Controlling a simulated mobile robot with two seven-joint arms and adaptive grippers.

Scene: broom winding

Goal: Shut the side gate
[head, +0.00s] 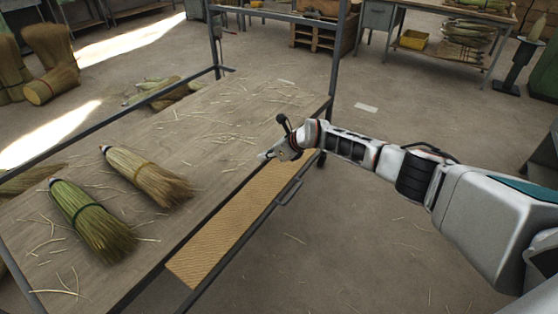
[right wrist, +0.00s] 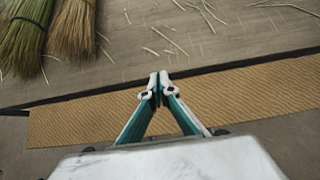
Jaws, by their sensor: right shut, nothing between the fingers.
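What I take to be the side gate is a tan, ribbed panel (head: 238,218) with a dark rail along its outer edge, beside and below the bench's right edge. A small dark handle (head: 289,192) sits on that rail. The panel looks swung outward from the bench, but I cannot tell its exact angle. It also crosses the right wrist view (right wrist: 240,95). My right gripper (head: 266,156) is shut and empty near the bench's right edge, at the panel's far part. In the wrist view its fingertips (right wrist: 159,84) meet in front of the panel. Contact is unclear.
The wooden bench (head: 215,150) holds a green broom (head: 92,220), a tan broom (head: 148,176) and loose straw. Dark uprights (head: 338,55) rise at its far end. The floor right of the bench (head: 350,240) is mostly clear.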

